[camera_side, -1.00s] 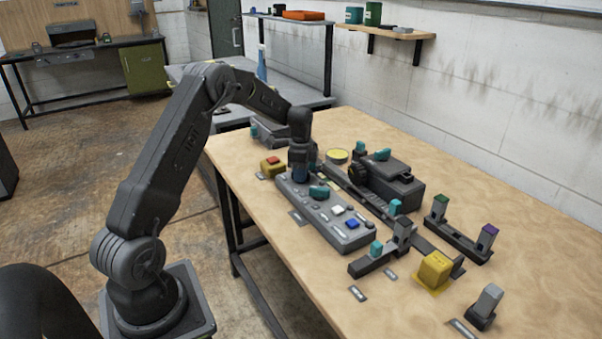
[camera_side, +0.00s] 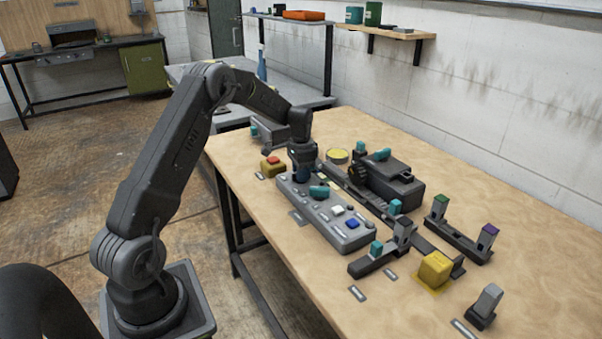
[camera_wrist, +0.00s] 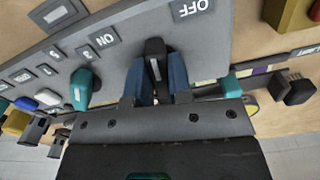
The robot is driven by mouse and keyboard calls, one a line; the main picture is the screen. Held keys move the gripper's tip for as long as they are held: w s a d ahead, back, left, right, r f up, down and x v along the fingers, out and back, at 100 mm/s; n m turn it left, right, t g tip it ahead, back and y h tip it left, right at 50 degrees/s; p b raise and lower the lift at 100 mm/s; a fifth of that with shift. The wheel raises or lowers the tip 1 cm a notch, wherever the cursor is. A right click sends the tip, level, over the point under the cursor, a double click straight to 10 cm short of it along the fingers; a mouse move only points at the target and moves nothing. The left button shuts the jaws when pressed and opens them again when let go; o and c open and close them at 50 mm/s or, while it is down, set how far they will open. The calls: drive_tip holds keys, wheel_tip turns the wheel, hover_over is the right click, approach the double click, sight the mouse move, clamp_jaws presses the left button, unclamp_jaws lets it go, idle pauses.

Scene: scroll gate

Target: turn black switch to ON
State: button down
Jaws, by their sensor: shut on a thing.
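The black switch (camera_wrist: 155,52) is a knob with a white mark on the grey panel (camera_wrist: 220,42). In the wrist view it sits between the blue fingers of my gripper (camera_wrist: 158,82), which is shut on it. The OFF label (camera_wrist: 190,9) is above right of the knob and the ON label (camera_wrist: 104,40) is to its left. The knob's top lies between the two labels. In the side view my gripper (camera_side: 304,176) is down at the far end of the panel (camera_side: 345,240) and hides the switch.
A teal knob (camera_side: 319,191) is close beside my gripper on the same panel. White (camera_side: 337,211) and blue (camera_side: 352,224) buttons are farther along it. A red-topped yellow box (camera_side: 272,166) stands to the left. A dark grey machine (camera_side: 390,185) stands to the right.

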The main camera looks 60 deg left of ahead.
drive_tip(key=n, duration=0.5)
drive_tip(key=shift+n, duration=0.3)
drive_tip(key=n, duration=0.4)
drive_tip(key=shift+r+n, duration=0.1)
drive_tip(key=shift+n, duration=0.6)
drive_tip(key=c, duration=1)
unclamp_jaws()
drive_tip(key=shift+c, duration=0.2)
wheel_tip(320, 180, up, 14)
